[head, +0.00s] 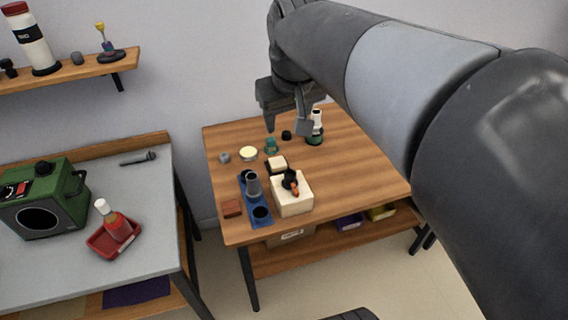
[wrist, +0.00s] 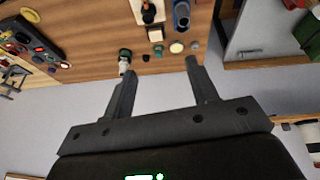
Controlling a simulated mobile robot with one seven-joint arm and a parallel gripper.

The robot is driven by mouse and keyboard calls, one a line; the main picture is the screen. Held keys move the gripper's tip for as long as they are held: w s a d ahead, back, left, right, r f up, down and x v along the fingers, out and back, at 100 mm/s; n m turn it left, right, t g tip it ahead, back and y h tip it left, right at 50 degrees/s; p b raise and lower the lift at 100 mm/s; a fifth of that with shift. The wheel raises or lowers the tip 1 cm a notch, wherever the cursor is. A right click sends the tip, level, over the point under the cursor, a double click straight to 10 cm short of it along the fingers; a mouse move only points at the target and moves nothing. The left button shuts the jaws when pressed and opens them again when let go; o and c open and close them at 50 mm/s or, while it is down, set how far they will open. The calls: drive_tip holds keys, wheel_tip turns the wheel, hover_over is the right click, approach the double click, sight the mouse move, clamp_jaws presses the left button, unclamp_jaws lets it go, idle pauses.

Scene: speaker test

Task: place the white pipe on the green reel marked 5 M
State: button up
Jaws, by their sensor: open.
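The 5 M marking is too small to read. The wrist view shows the white pipe (wrist: 124,67) and the green reel (wrist: 125,54) just beyond the left finger's tip; the finger may hide part of the pipe. My gripper (head: 287,122) is open and empty, left of the pipe in the head view. Both fingers of my gripper (wrist: 158,70) show apart in the wrist view.
The wooden table (head: 230,150) also holds a teal object (head: 271,147), a small black piece (head: 286,135), a cream disc (head: 249,153), a blue holder (head: 246,190) and a cream block (head: 292,200). A grey workbench (head: 150,190) with a green machine (head: 45,200) stands left.

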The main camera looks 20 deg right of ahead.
drive_tip(key=s+a+f+m+t, duration=0.1)
drive_tip(key=s+a+f, duration=0.1)
drive_tip(key=s+f, duration=0.6)
drive_tip(key=s, duration=0.4)
drive_tip(key=shift+y, duration=0.3)
idle(0.5)
